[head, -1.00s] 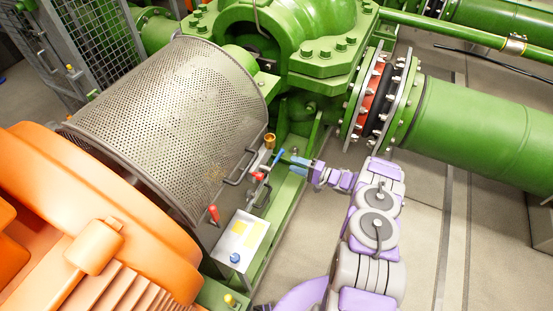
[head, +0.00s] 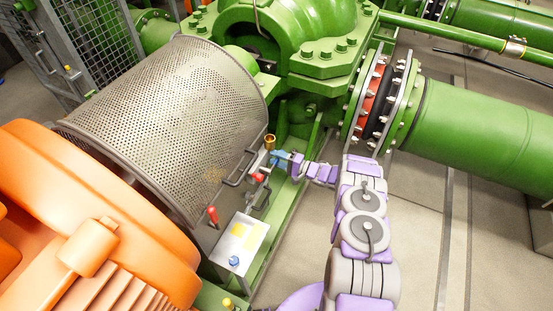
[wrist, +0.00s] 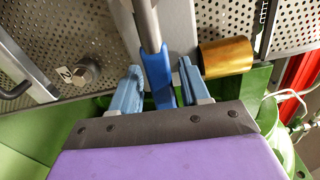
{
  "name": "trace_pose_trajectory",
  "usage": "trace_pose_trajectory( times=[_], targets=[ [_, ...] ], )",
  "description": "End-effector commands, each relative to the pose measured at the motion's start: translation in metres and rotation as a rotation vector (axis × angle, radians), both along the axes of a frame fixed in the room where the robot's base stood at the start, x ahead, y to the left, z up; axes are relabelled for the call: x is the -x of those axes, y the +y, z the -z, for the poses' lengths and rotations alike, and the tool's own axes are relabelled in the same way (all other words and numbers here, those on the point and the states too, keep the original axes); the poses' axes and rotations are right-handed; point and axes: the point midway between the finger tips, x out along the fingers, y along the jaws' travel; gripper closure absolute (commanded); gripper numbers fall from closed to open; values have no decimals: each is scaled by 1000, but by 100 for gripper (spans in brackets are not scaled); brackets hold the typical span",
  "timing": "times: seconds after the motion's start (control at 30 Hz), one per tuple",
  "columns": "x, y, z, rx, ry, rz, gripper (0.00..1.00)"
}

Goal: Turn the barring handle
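The barring handle seems to be the blue-gripped lever with a grey metal rod (wrist: 158,72), by the perforated guard. In the wrist view its blue end lies between the two light-blue fingers of my gripper (wrist: 157,88). The fingers stand apart, one on each side, with narrow gaps to the lever; I see no clear contact. In the head view my gripper (head: 284,160) is at the guard's right edge, and its fingers largely hide the lever.
The perforated guard (head: 170,110) is left of my gripper. A brass cylinder (head: 270,142) sits close by and shows right of the lever in the wrist view (wrist: 226,57). Open floor (head: 415,190) lies right.

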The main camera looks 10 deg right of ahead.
Motion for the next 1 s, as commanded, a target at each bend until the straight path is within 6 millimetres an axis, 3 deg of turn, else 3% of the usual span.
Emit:
trace_pose_trajectory(
  times=[0.47,1.0],
  targets=[
    [0,5,1,7,0,0,100],
    [1,10,-6,51,-60,-11,100]
  ],
)
